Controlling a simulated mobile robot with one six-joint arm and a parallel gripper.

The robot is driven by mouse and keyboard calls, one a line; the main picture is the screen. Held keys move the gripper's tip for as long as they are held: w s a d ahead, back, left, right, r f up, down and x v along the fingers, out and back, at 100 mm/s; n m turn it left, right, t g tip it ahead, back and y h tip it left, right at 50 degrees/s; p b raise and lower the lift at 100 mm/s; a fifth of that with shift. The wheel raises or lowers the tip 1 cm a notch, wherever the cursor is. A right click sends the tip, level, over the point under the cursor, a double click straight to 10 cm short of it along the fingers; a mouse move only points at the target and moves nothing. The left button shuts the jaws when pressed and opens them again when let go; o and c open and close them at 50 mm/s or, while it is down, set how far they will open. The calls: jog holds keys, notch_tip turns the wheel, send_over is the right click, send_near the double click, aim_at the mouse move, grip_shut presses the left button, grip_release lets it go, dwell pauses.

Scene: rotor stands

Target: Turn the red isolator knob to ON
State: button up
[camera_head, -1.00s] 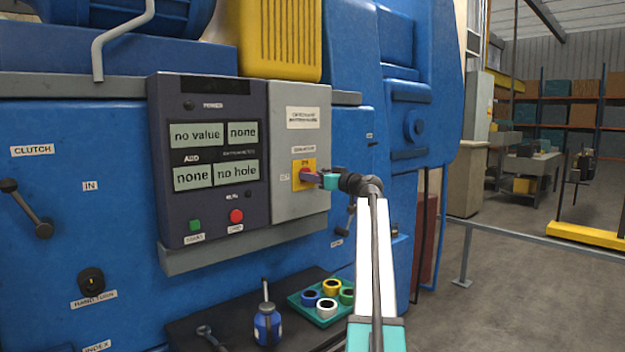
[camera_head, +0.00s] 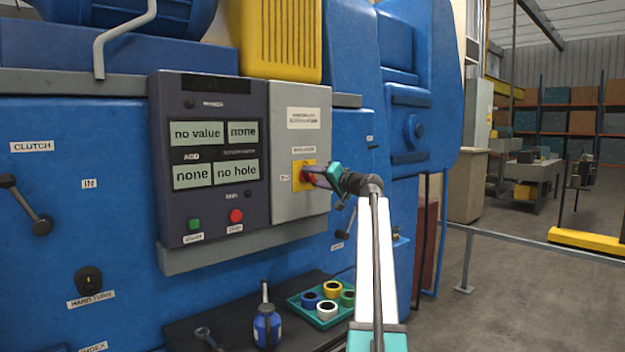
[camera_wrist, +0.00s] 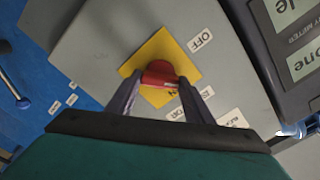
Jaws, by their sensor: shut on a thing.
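The red isolator knob (camera_wrist: 159,75) sits on a yellow square plate (camera_wrist: 184,62) on the grey box (camera_head: 301,152) at the right of the control panel. My gripper (camera_wrist: 157,92) is shut on the knob, with one finger on each side of it. In the wrist view the "OFF" label (camera_wrist: 202,40) lies above right of the plate; lettering at the plate's lower edge is partly covered by the knob and a finger. In the head view my gripper (camera_head: 318,175) hides part of the red knob (camera_head: 309,176).
The dark panel left of the box has readouts, a green button (camera_head: 194,224) and a red button (camera_head: 236,215). Below, a shelf holds a teal tray (camera_head: 293,300) of coloured rings and a blue bottle (camera_head: 267,326). Open floor lies to the right.

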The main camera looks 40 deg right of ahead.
jog(key=m, duration=0.3)
jog(key=m+p, duration=0.1)
jog(key=shift+w+r+m, duration=0.1)
jog(key=shift+r+m, duration=0.2)
jog(key=shift+m+p, duration=0.65)
jog(key=shift+m, duration=1.15)
jog(key=shift+f, duration=0.1)
jog(key=o, duration=1)
jog(key=shift+w+f, duration=0.1)
jog(key=shift+o, duration=0.2)
jog(key=shift+f, duration=0.1)
